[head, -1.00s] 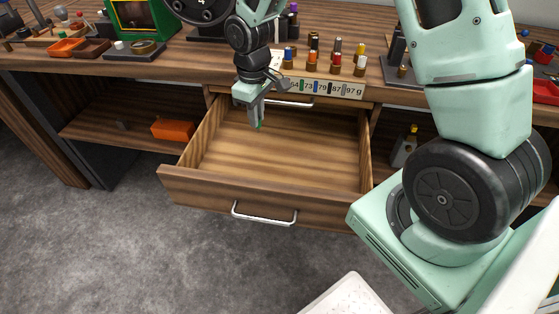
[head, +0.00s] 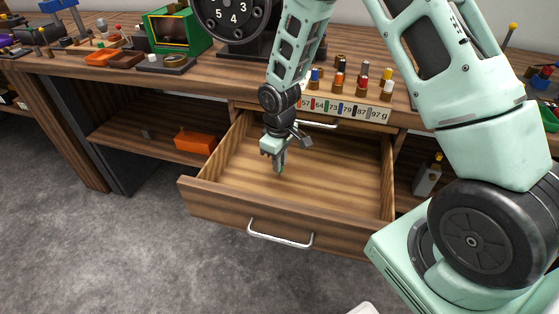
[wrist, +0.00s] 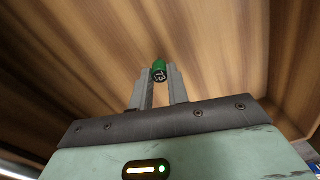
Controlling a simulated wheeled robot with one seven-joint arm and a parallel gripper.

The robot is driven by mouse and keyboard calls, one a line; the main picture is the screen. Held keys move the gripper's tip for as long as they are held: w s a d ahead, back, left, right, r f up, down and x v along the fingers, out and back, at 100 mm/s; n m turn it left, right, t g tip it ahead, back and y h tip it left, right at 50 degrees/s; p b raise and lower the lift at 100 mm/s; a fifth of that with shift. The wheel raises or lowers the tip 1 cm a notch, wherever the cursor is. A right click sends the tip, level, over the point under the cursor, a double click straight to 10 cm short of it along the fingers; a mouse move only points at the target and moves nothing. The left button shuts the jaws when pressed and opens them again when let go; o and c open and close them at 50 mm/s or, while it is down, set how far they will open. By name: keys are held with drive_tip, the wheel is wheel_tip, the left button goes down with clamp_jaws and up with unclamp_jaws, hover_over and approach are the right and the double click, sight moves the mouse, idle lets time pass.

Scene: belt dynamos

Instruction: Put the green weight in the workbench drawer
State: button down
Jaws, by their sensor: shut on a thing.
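The green weight (wrist: 159,70) shows in the wrist view between my gripper's fingertips, with a dark end that bears a pale number, perhaps 73. My gripper (wrist: 159,85) is shut on it. In the head view my gripper (head: 279,170) points down inside the open workbench drawer (head: 290,218), in its left part. A small bit of green shows at the fingertips there. The drawer is pulled out, and its wooden floor looks bare. I cannot tell whether the weight touches the floor.
A row of coloured weights (head: 340,82) stands on the bench above a number strip (head: 345,108). A black dial device (head: 238,20) and a green box (head: 177,32) are behind. An orange bin (head: 196,140) sits on the left shelf, and a bottle (head: 427,175) on the right.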

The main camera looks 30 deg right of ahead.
drive_tip(key=c, duration=1.8)
unclamp_jaws()
drive_tip(key=shift+f, duration=0.15)
drive_tip(key=o, duration=0.5)
drive_tip(key=shift+c, duration=0.2)
wheel_tip(320, 180, up, 12)
drive_tip(key=p, duration=0.1)
drive_tip(key=s+a+r+n, duration=0.1)
drive_tip(key=s+a+r, duration=0.6)
drive_tip(key=s+a, duration=0.35)
drive_tip(key=s+a+r, duration=0.1)
drive_tip(key=s, duration=0.7)
drive_tip(key=s+a+r, duration=0.2)
drive_tip(key=s, duration=0.6)
drive_tip(key=shift+a+n+y, duration=0.25)
drive_tip(key=shift+n+y, duration=0.05)
